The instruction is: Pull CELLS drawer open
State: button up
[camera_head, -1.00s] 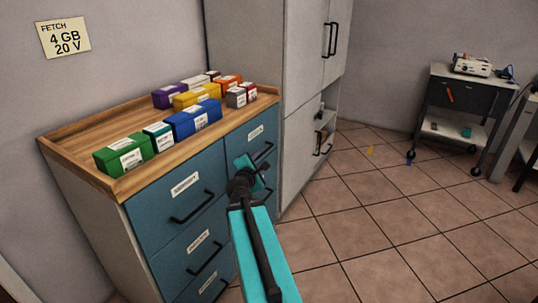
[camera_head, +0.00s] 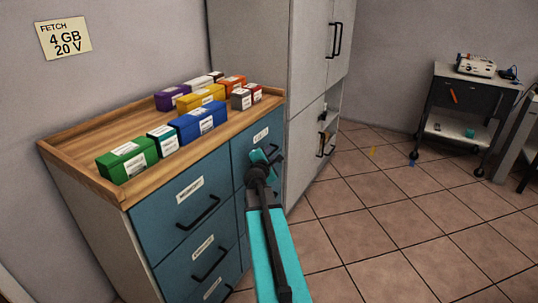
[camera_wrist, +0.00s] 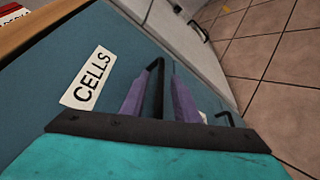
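The CELLS drawer (camera_head: 241,152) is the top right blue drawer of the cabinet in the head view; its front looks flush with the cabinet. In the wrist view its white CELLS label (camera_wrist: 87,78) is readable on the blue drawer front (camera_wrist: 60,80). The dark bar handle (camera_wrist: 157,85) lies between the two purple fingers of my gripper (camera_wrist: 160,88). A narrow gap shows beside the bar, so the fingers look open around it. In the head view my gripper (camera_head: 264,158) is at the drawer front and mostly hides the handle.
Several coloured boxes, such as the blue box (camera_head: 198,122), stand on the wooden cabinet top (camera_head: 95,190). A tall grey cupboard (camera_head: 300,130) stands close on the right. The tiled floor (camera_head: 390,225) is clear in front. A cart (camera_head: 470,95) stands at the far right.

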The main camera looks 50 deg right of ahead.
jog(key=shift+w+d, duration=0.1)
grip_shut()
dwell(0.4)
